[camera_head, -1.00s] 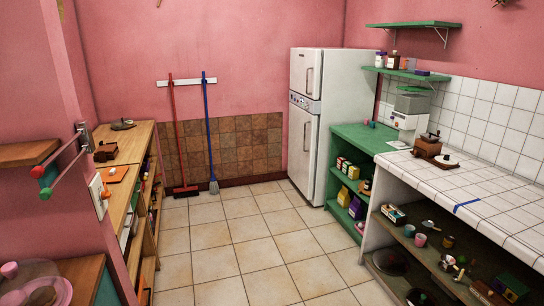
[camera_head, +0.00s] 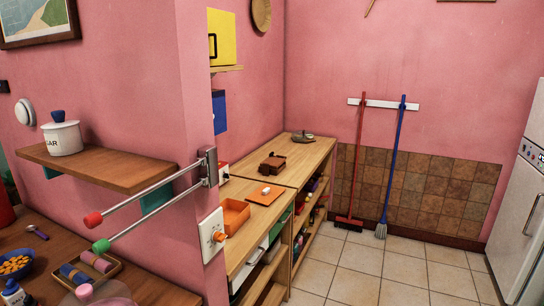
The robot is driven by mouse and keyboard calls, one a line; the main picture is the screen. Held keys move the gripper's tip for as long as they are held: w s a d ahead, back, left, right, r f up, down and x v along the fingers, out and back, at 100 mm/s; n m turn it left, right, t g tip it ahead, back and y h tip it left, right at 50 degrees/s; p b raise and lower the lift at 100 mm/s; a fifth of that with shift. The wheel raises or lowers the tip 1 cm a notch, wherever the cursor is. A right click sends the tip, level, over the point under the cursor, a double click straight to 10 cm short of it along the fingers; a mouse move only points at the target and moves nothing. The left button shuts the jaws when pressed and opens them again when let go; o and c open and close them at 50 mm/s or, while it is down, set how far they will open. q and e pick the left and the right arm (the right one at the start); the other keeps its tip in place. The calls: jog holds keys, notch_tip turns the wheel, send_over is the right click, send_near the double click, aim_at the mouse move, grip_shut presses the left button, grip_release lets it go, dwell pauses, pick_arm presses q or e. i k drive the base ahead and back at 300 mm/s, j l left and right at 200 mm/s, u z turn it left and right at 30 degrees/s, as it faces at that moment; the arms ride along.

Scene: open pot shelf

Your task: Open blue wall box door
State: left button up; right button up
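A blue box (camera_head: 219,112) hangs on the pink wall, below a small wooden shelf (camera_head: 227,69). Only a narrow part of it shows past the near wall's corner. Its door, and whether that is open or shut, cannot be made out. Neither of my grippers is in view.
A pink wall corner (camera_head: 196,110) stands close at left, with a two-bar rail (camera_head: 150,193) sticking out. A wooden counter (camera_head: 311,156) runs below the blue box. The tiled floor (camera_head: 354,262) is clear beside it. A white fridge (camera_head: 519,205) is at the right edge.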

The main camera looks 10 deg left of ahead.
aim_at(219, 97)
jog(key=i+l+u, duration=0.7)
jog(key=l+u, duration=0.2)
jog(key=l, duration=0.15)
jog(key=i+l+z, duration=0.25)
jog(key=i+z, duration=0.15)
jog(key=i+l+z, duration=0.15)
jog(key=i+z, duration=0.2)
jog(key=i, duration=0.1)
